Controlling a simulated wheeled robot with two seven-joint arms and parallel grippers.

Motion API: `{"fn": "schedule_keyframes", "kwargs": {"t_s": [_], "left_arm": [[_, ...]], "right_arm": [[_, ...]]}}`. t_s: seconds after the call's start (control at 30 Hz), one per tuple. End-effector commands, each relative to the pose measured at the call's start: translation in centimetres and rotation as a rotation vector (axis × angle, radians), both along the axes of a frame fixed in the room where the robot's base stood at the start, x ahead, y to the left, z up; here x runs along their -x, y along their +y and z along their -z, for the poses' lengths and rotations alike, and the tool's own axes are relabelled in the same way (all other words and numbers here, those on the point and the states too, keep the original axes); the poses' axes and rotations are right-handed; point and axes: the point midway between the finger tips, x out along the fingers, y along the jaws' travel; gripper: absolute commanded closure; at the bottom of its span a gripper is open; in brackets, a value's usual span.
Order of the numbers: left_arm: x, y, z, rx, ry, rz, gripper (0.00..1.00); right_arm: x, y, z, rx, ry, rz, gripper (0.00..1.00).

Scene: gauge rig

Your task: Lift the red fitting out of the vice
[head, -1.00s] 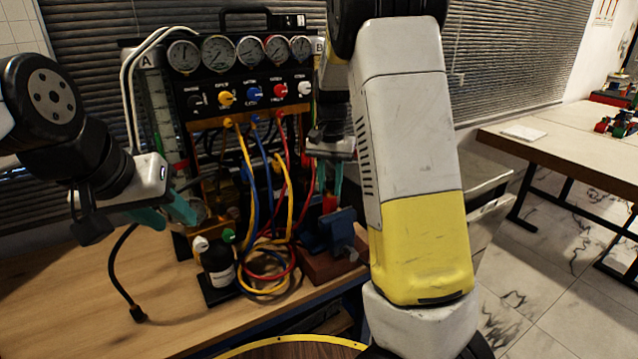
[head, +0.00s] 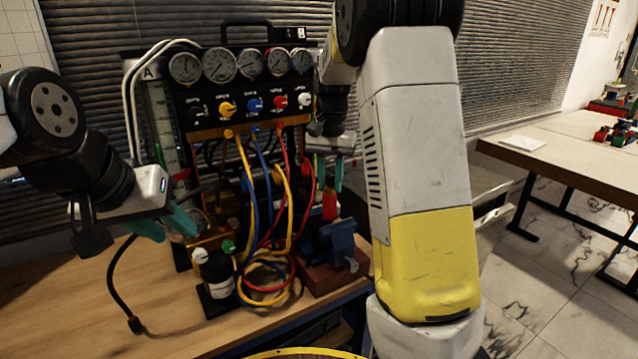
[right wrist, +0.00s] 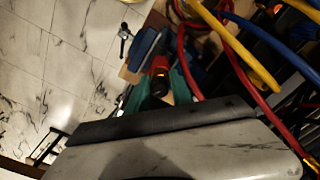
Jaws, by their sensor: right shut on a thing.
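The red fitting (head: 329,206) stands upright at the blue vice (head: 338,240) in the head view. My right gripper (head: 329,188) comes down from above, and its teal fingers are shut on the fitting's upper part. The right wrist view shows the red fitting (right wrist: 160,66) between the teal fingers (right wrist: 161,86), with the blue vice (right wrist: 144,50) beyond it. More red shows above the vice jaws; whether its lower end is clear of them I cannot tell. My left gripper (head: 172,228) is open at the left of the rig, its fingers apart near brass parts.
Yellow, blue and red hoses (head: 290,215) hang close to the left of the fitting. The gauge panel (head: 245,95) stands behind. A black bottle (head: 218,275) stands in front. A black cable (head: 115,290) lies on the wooden bench (head: 70,310), otherwise clear at the left.

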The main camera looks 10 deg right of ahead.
Motion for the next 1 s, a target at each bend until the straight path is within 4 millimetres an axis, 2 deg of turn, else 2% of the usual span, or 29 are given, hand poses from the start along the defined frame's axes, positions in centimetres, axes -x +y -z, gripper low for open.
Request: {"fn": "schedule_keyframes", "kwargs": {"t_s": [0.5, 1.0], "left_arm": [[0.0, 0.0, 0.0, 0.0, 0.0, 0.0, 0.64], [0.0, 0.0, 0.0, 0.0, 0.0, 0.0, 0.64]], "right_arm": [[0.0, 0.0, -1.9, 0.0, -0.001, -0.001, 1.0], [0.0, 0.0, -1.9, 0.0, 0.0, 0.0, 1.0]]}}
